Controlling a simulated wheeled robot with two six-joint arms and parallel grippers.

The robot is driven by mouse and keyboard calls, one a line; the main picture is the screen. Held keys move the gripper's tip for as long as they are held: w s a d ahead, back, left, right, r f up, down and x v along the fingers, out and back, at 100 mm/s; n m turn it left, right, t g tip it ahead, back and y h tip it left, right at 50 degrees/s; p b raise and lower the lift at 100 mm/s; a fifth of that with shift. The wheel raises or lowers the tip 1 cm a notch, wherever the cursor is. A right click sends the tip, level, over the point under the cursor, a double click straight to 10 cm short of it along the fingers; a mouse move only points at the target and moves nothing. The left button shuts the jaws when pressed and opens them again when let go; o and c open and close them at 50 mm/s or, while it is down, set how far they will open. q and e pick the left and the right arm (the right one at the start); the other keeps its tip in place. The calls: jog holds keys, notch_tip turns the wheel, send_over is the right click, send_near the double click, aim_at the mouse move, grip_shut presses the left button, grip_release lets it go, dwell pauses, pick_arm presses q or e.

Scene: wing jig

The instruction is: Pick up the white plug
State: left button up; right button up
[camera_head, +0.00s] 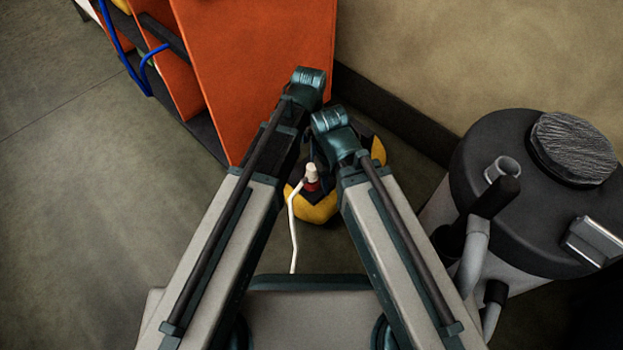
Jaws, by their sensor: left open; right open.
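The white plug (311,172) sits upright on a red part (312,185) of a yellow and black object (316,207) on the floor, in the gap between my two arms. A white cord (293,235) runs from it down the picture towards my base. My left arm comes in from the left and my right arm from the right, and their teal joints lie above the plug in the picture. I make out no fingers of either gripper; my arms hide that area. No contact with the plug is visible.
An orange cabinet (258,60) with open shelves and blue tubing (122,55) stands at the upper left. A grey vacuum-like canister (510,235) with a hose stands close on the right. A beige wall (470,50) is behind. The floor (90,200) at left is clear.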

aim_at(311, 167)
pick_arm(q)
notch_tip(311, 167, down, 7)
jog(key=b, duration=0.5)
jog(key=shift+r, duration=0.2)
jog(key=f+b, duration=0.1)
jog(key=b, duration=0.1)
jog(key=f+b, duration=0.1)
jog(key=f, duration=0.1)
jog(key=f+b, duration=0.2)
jog(key=shift+d+b, duration=0.25)
jog(key=shift+b, duration=0.1)
grip_shut()
